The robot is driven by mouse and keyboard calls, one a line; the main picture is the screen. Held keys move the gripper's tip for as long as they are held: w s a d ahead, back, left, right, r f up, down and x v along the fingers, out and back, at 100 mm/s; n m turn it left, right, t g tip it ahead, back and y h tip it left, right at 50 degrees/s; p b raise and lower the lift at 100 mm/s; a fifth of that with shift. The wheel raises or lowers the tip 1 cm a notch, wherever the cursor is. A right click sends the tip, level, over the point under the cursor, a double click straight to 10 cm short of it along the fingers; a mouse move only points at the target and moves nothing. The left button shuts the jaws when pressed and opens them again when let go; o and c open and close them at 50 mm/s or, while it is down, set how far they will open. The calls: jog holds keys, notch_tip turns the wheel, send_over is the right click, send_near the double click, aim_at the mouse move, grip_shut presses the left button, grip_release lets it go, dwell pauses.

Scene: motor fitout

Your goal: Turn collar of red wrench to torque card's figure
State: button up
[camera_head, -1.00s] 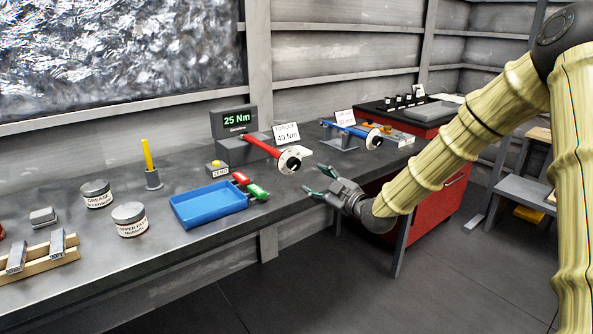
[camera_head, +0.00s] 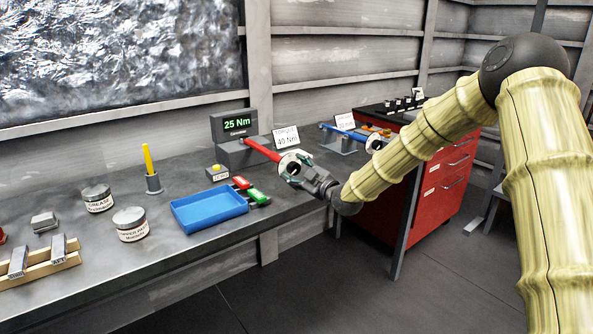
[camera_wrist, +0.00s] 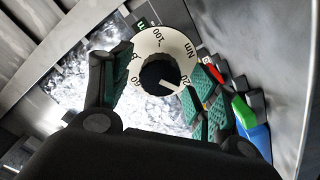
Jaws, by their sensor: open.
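The red wrench (camera_head: 262,149) points out from a grey block beneath a display (camera_head: 237,123) reading 25 Nm. Its collar end carries a white dial (camera_head: 287,163), partly covered by my gripper. In the wrist view the dial (camera_wrist: 149,47) shows marks including 20, 60, 100 and Nm, with a dark round centre. The torque card (camera_head: 286,136) stands behind the wrench and reads 40 Nm. My gripper (camera_head: 296,166) is open at the collar end. In the wrist view its green-padded fingers (camera_wrist: 160,85) stand on either side of the dial; contact cannot be told.
A blue wrench (camera_head: 346,131) with its own card (camera_head: 345,120) lies to the right. A blue tray (camera_head: 209,208), red and green handled pieces (camera_head: 257,196) and a yellow-button box (camera_head: 217,172) lie left of the gripper. Two jars stand further left.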

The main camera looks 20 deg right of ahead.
jog(key=shift+w, duration=0.1)
jog(key=c, duration=1)
jog(key=m+b, duration=0.1)
jog(key=m, duration=0.4)
jog(key=shift+d+m, duration=0.1)
jog(key=shift+m, duration=0.3)
jog(key=m+b, duration=0.1)
jog(key=m, duration=0.4)
jog(key=shift+m, duration=0.4)
jog(key=o, duration=1)
